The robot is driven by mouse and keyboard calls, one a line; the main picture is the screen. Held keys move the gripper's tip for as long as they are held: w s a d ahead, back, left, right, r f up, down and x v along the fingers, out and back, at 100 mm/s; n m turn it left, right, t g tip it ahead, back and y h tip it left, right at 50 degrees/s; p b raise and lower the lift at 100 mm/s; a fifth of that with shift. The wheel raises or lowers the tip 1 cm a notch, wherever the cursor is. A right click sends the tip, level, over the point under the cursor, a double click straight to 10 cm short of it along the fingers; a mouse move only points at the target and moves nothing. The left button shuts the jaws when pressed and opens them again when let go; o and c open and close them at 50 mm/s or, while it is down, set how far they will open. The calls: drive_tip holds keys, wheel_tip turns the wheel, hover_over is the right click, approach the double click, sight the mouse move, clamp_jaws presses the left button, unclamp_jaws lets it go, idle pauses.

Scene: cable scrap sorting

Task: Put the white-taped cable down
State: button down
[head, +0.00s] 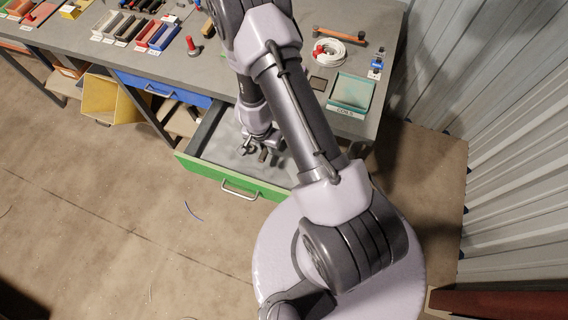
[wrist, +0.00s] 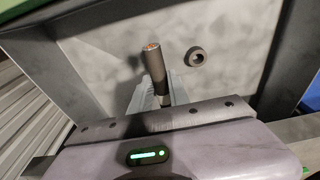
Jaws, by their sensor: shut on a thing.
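My gripper (wrist: 158,98) is shut on a short dark grey cable piece (wrist: 153,64) with a copper-coloured end, which points away from the wrist. No white tape shows on its visible part; the rest is hidden between the jaws. In the head view my gripper (head: 262,148) is low over the open green-fronted drawer (head: 225,181). The drawer's pale floor also shows in the wrist view (wrist: 105,55). I cannot tell whether the held cable touches that floor.
A small grey ring-like piece (wrist: 195,57) lies on the drawer floor beside the held cable. The drawer walls stand close around my gripper. On the bench are a white coil (head: 330,52), a teal tray (head: 351,92) and several small bins (head: 147,33). A blue scrap (head: 193,212) lies on the floor.

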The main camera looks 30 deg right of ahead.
drive_tip(key=s+d+b, duration=0.2)
drive_tip(key=s+d+f+b, duration=0.1)
drive_tip(key=s+d+b, duration=0.1)
drive_tip(key=b, duration=0.1)
drive_tip(key=shift+s+d+f, duration=0.1)
drive_tip(key=shift+s+d, duration=0.25)
drive_tip(key=shift+s, duration=0.05)
drive_tip(key=shift+f+b, duration=2.05)
drive_tip(key=c, duration=1.3)
unclamp_jaws()
drive_tip(key=shift+o, duration=0.2)
drive_tip(key=shift+r, duration=0.1)
